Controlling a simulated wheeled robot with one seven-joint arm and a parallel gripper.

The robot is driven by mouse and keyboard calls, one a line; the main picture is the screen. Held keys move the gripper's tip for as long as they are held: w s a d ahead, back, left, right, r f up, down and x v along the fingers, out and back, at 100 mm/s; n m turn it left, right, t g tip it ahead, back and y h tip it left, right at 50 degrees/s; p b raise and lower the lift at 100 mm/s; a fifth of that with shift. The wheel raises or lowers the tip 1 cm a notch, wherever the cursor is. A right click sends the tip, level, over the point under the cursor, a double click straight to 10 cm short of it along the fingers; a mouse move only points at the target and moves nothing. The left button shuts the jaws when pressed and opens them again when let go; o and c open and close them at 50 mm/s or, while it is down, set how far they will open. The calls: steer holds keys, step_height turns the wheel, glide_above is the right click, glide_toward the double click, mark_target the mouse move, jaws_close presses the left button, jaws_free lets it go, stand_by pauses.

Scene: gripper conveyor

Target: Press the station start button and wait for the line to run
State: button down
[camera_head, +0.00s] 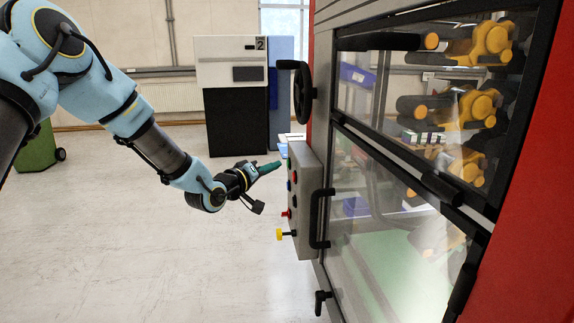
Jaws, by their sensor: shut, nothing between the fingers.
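The station's grey control box (306,198) is mounted on the left edge of the machine front. It carries several buttons on its left-facing side, among them a red one (287,213) and a yellow one (280,234) lower down. My gripper (277,166) is shut, with green fingers, and reaches in from the left. Its tip is close to the upper part of the control box. I cannot tell whether it touches a button there. The start button itself I cannot make out clearly; the fingertips may hide it.
The machine has glass doors (385,235) with black handles, and orange robot arms (470,105) show behind them. A black handwheel (302,92) sticks out above the box. A white and black cabinet (232,62) and a green bin (38,150) stand farther back. The floor at left is clear.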

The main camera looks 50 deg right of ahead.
stand_by(0.3)
steer(key=shift+s+d, duration=0.25)
steer(key=shift+d, duration=0.05)
steer(key=shift+s+d+b, duration=0.25)
steer(key=shift+d+b, duration=0.05)
steer(key=shift+b, duration=0.15)
stand_by(0.8)
steer(key=shift+w+a, duration=0.45)
steer(key=shift+a, duration=0.15)
steer(key=shift+w, duration=0.1)
steer(key=w+a, duration=0.1)
steer(key=a, duration=0.1)
steer(key=w+a, duration=0.2)
stand_by(0.5)
stand_by(0.6)
